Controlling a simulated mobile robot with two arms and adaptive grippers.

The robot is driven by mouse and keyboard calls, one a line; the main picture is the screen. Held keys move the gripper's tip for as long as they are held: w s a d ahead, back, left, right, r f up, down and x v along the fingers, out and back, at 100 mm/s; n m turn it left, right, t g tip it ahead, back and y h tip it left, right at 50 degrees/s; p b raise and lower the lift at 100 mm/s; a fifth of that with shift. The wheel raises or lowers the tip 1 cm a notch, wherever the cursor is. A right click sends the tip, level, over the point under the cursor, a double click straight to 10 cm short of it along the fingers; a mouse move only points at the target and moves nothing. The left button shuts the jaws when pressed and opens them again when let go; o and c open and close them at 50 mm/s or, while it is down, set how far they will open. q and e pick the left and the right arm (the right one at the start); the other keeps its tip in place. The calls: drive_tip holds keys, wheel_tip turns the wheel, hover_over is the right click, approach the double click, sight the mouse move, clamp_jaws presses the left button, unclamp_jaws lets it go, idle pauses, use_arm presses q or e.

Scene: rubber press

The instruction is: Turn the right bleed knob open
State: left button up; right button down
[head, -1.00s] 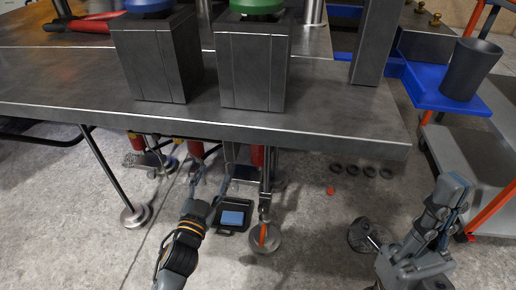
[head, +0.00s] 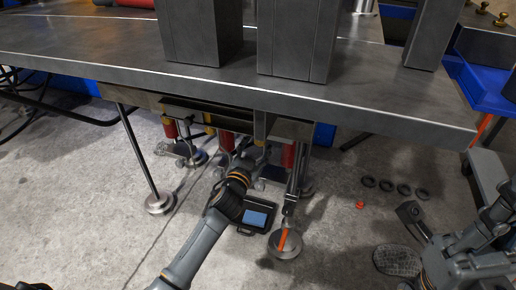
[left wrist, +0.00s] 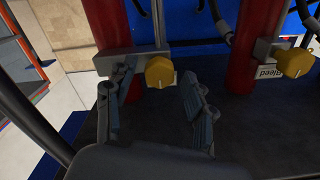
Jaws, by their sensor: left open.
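In the left wrist view a yellow knob (left wrist: 159,72) sits on a bracket in front of a red cylinder, beyond the fingertips of my left gripper (left wrist: 157,88). The gripper is open, with one finger on each side of the knob's line; contact is not clear. A second yellow knob (left wrist: 294,62) is farther right, beside an upside-down "Bleed" label (left wrist: 266,73). In the head view my left gripper (head: 242,158) reaches under the table edge, and the knobs are too small to tell there. My right gripper (head: 480,250) is at the right edge, away from the knobs.
The steel table (head: 390,105) overhangs the red cylinders (head: 288,155). A dark case with a screen (head: 256,217) and a round foot (head: 285,245) with an orange stripe stand on the floor nearby. Several black rings (head: 386,185) lie at the right on open floor.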

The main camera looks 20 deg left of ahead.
use_arm(q)
drive_tip(key=shift+w, duration=0.55)
clamp_jaws()
